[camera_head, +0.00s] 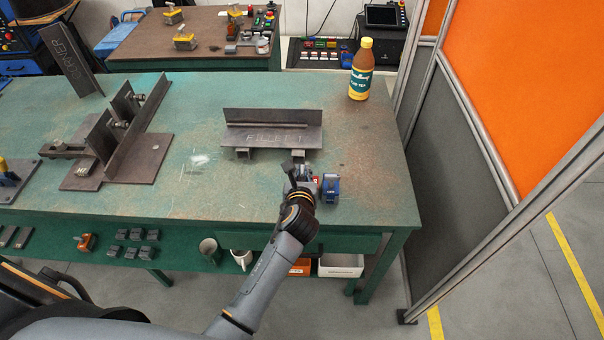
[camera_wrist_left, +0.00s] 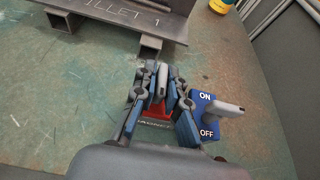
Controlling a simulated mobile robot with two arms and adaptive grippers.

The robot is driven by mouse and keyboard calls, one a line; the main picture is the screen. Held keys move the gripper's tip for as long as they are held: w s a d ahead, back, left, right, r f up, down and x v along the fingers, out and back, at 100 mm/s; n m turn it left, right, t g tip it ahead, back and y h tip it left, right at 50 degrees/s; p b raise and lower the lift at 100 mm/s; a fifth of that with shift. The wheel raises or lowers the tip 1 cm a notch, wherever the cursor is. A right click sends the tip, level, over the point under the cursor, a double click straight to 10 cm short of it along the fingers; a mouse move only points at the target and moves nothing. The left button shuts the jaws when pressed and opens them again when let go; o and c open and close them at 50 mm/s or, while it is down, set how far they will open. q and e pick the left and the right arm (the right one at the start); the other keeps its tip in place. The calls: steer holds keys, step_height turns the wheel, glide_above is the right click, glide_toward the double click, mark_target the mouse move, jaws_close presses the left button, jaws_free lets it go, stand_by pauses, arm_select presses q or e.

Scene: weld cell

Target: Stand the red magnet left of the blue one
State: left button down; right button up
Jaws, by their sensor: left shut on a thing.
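The blue magnet (camera_head: 330,188) stands on the green bench near its front edge, with its ON/OFF face showing in the left wrist view (camera_wrist_left: 210,118). The red magnet (camera_wrist_left: 152,112) is between the fingers of my left gripper (camera_wrist_left: 158,105), just left of the blue one. My left gripper (camera_head: 302,182) is shut on the red magnet and hides most of it in the head view. A small gap shows between the right finger and the blue magnet. I cannot tell whether the red magnet touches the bench. My right gripper is not in view.
A steel angle piece marked FILLET 1 (camera_head: 272,130) rests on blocks just behind the magnets. A yellow-capped bottle (camera_head: 360,72) stands at the back right. A steel fixture (camera_head: 125,140) is at the left. The bench right of the blue magnet is clear.

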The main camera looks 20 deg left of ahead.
arm_select(q)
steer(key=shift+w+r, duration=0.1)
steer(key=shift+r, duration=0.05)
steer(key=c, duration=1.8)
jaws_free()
steer(key=shift+f, duration=0.3)
steer(key=o, duration=0.4)
steer(key=shift+r, duration=0.1)
steer(key=v, duration=1.2)
steer(key=shift+s, duration=0.2)
